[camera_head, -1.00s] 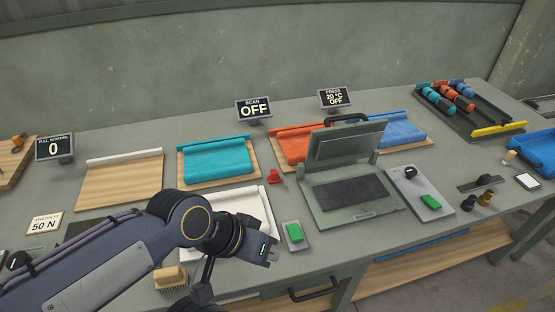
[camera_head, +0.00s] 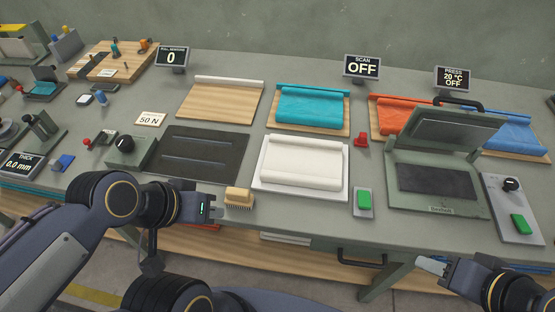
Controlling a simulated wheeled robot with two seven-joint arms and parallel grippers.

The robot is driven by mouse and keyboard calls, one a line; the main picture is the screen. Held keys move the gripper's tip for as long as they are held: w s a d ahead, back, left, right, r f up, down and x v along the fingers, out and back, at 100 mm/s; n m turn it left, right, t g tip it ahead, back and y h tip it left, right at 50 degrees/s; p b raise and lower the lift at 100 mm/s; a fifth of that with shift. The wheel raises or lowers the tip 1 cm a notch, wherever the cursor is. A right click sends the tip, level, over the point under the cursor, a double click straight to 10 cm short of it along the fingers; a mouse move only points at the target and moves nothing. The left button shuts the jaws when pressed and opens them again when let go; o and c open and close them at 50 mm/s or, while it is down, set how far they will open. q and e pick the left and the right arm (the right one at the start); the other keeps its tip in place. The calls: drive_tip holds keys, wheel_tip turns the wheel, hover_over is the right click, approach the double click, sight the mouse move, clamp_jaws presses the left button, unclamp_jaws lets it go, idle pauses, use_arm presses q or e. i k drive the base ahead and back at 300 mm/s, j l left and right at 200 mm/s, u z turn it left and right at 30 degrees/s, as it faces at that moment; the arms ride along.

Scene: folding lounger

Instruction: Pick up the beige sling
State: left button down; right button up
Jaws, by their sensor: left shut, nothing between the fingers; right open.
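The beige sling (camera_head: 303,160) looks cream and lies flat with a rolled far edge and a rolled near edge. It rests on a white tray (camera_head: 259,183) near the front middle of the bench. My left gripper (camera_head: 217,208) is shut and empty at the bench's front edge, left of the tray and beside a wooden brush (camera_head: 239,198). My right gripper (camera_head: 432,266) is open and empty in front of the bench, to the right of the sling and below the press. Neither gripper touches the sling.
A green button box (camera_head: 364,202) stands right of the tray, then the open press (camera_head: 438,208). Teal (camera_head: 312,107), orange (camera_head: 392,115) and blue (camera_head: 512,135) slings lie on boards behind. A dark plate (camera_head: 200,153) lies left; a bare board (camera_head: 218,103) lies behind it.

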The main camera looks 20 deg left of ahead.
sight(289, 161)
drive_tip(key=u, duration=0.3)
drive_tip(key=j, duration=0.75)
drive_tip(key=j+z, duration=0.15)
drive_tip(key=j, duration=0.6)
drive_tip(key=k+j, duration=0.1)
drive_tip(key=j, duration=0.65)
drive_tip(key=z, duration=0.05)
